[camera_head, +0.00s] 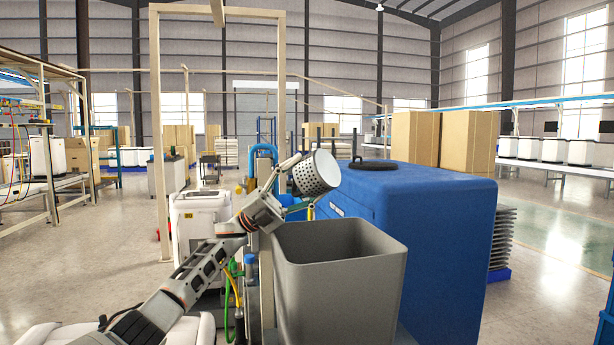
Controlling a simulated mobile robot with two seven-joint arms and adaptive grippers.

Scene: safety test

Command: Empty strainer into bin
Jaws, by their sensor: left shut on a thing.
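A perforated metal strainer (318,173) is held tilted in the air above the far left side of the bin. My left gripper (286,176) is shut on the strainer at its left side. My left arm reaches in from the lower left. The grey bin (340,300) stands open in the lower middle, below the strainer and apart from it. What is inside the strainer and at the bottom of the bin cannot be seen. My right gripper is not in view.
A large blue tank (440,230) with a black lid (372,164) stands close on the right of the bin. A white machine (200,225) stands behind my left arm. Cardboard boxes (468,140) are further back. Open floor (90,260) lies to the left.

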